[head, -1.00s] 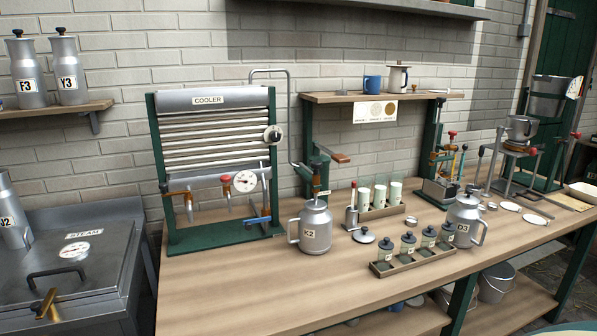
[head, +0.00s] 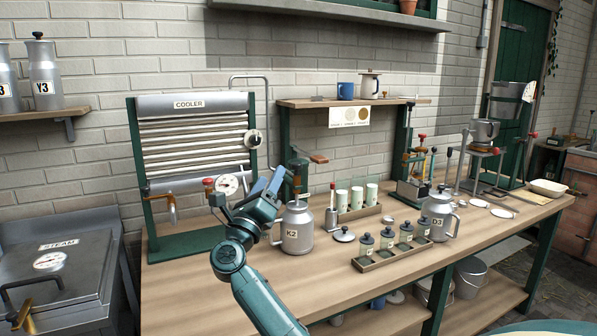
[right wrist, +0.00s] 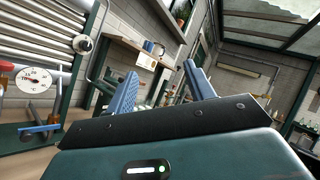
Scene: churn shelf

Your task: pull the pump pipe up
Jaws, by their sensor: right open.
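The pump pipe (head: 268,115) is a thin grey bent pipe. It arches over the top right of the cooler (head: 192,140) and runs down toward the green hand pump (head: 297,170) with a wooden handle. Its lower end is partly hidden behind my right gripper. My right gripper (head: 268,181) is raised over the bench in front of the cooler's right post, below the pipe's arch. Its blue fingers are apart with nothing between them, as the right wrist view (right wrist: 162,82) also shows. My left gripper is not in view.
Can K2 (head: 297,229) stands just right of my right gripper. The cooler's gauge (head: 228,184) and red-knobbed tap are close on its left. A rack of glasses (head: 360,212), a tray of jars (head: 390,257) and can D3 (head: 438,214) stand farther right. The bench front left is bare.

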